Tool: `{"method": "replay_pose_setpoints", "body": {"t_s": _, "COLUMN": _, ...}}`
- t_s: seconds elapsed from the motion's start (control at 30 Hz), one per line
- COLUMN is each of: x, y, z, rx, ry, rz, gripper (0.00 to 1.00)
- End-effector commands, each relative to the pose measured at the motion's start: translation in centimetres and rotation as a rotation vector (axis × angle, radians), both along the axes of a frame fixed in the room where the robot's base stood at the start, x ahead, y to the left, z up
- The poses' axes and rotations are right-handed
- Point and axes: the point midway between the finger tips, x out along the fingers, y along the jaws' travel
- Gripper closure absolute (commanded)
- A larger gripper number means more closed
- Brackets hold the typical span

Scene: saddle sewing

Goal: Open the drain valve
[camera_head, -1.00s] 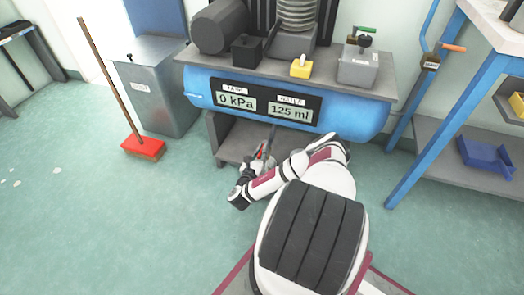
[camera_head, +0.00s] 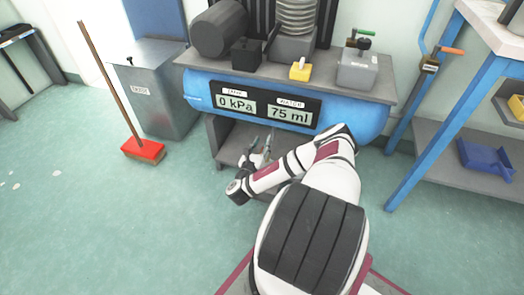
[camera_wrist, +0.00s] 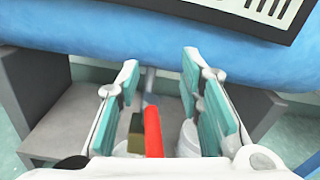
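The drain valve's red lever (camera_wrist: 153,132) shows in the wrist view, below a thin grey pipe (camera_wrist: 150,82) under the blue tank (camera_wrist: 130,40). My gripper (camera_wrist: 160,64) is open, with one teal-padded finger on each side of the pipe and lever. I see gaps between the pads and the lever, so it is not held. In the head view my gripper (camera_head: 265,146) is under the tank (camera_head: 355,118), and my arm hides most of the valve. The tank's display (camera_head: 265,105) reads 0 kPa and water 75 ml.
A grey shelf (camera_head: 230,158) lies below the tank; in the wrist view a pale rounded object (camera_wrist: 189,138) stands near the right finger. A red broom (camera_head: 143,149) and metal bin (camera_head: 160,95) are to the left. A blue-legged bench (camera_head: 425,150) stands to the right.

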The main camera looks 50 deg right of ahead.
Motion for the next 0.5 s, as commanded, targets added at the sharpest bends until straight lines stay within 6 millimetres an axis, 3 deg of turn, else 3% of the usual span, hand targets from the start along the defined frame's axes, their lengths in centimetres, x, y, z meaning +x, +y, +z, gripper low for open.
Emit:
{"method": "replay_pose_setpoints", "body": {"t_s": 0.2, "x": 0.0, "y": -0.1, "z": 3.4, "rx": 0.0, "ry": -0.001, "rz": -0.001, "gripper": 0.66}}
{"method": "replay_pose_setpoints", "body": {"t_s": 0.5, "x": 0.0, "y": 0.0, "z": 4.6, "rx": -0.001, "ry": 0.001, "rz": -0.001, "gripper": 0.66}}
